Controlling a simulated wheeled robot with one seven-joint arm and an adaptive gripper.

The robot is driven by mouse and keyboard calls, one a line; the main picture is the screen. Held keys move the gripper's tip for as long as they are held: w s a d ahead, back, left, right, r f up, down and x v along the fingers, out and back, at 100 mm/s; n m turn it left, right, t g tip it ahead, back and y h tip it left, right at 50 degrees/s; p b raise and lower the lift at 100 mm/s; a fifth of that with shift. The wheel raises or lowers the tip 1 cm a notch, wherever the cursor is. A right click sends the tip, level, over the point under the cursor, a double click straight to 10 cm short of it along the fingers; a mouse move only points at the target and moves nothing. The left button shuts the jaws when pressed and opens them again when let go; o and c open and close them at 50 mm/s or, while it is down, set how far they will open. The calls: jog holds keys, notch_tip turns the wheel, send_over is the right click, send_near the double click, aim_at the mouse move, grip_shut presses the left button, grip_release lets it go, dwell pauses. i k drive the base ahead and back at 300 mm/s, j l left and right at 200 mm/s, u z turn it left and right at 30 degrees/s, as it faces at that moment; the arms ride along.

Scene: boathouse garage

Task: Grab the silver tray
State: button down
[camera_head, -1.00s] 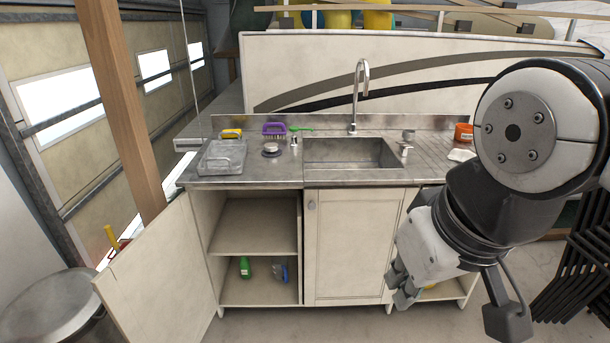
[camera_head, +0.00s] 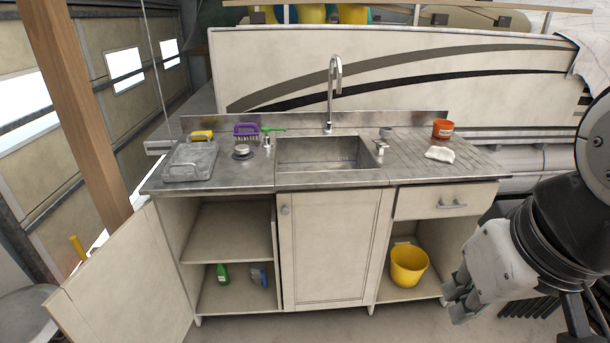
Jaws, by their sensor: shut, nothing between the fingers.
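The silver tray (camera_head: 190,161) lies on the left end of the steel counter, left of the sink. It is a shallow grey metal tray with handles at its ends. My gripper (camera_head: 449,301) is at the lower right, in front of the cabinet's right side and below counter height. It is shut and empty, far from the tray. Nothing covers the tray.
The sink (camera_head: 323,154) with a tall faucet (camera_head: 331,92) is mid-counter. A purple brush (camera_head: 246,130), a yellow sponge (camera_head: 202,135) and a round silver item (camera_head: 242,151) sit near the tray. An open cabinet door (camera_head: 125,277) juts out at left. A yellow bucket (camera_head: 408,265) stands in the right compartment.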

aim_at(189, 161)
jog(key=i+j+u, duration=0.1)
jog(key=i+j, duration=0.15)
jog(key=i, duration=0.2)
jog(key=i+j, duration=0.25)
jog(key=i, duration=0.2)
jog(key=i+j+u, duration=0.15)
jog(key=i, duration=0.3)
jog(key=i+j, duration=0.25)
jog(key=i, duration=0.2)
jog(key=i+j+u, duration=0.15)
jog(key=i, duration=0.3)
